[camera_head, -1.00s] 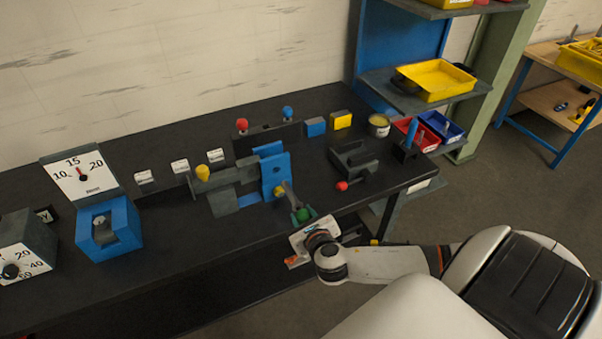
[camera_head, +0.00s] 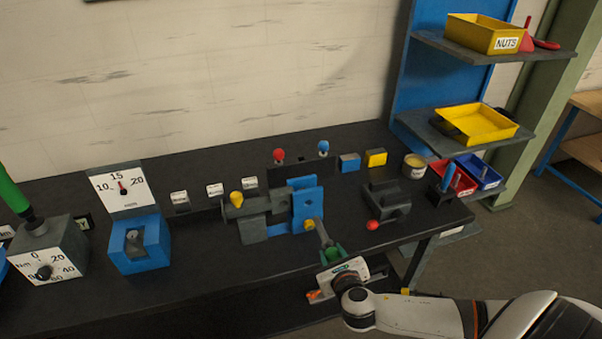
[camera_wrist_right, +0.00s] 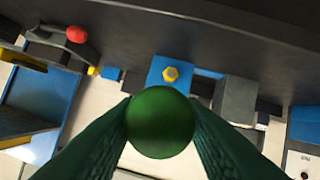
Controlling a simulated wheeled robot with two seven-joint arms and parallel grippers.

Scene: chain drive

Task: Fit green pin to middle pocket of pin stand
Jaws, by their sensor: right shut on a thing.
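The green pin's round head (camera_wrist_right: 160,122) sits between the two dark green fingers of my right gripper (camera_head: 333,254), which is shut on it. In the head view the gripper is at the table's front edge, just in front of the blue upright plate (camera_head: 306,204) with its yellow bolt. A grey bar (camera_head: 323,234) runs from the green head toward that plate; I cannot tell whether it is the pin's shaft. The dark pin stand (camera_head: 300,173) is at the back, with a red-headed pin (camera_head: 279,155) at left and a blue-headed pin (camera_head: 323,148) at right. My left gripper is not in view.
A grey block with a red knob (camera_head: 373,225) is right of the gripper. Blue and yellow blocks (camera_head: 376,158) and a round tin (camera_head: 414,166) stand right of the stand. A grey clamp body (camera_head: 250,225) and blue gauge base (camera_head: 140,245) are left. Bare table lies front left.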

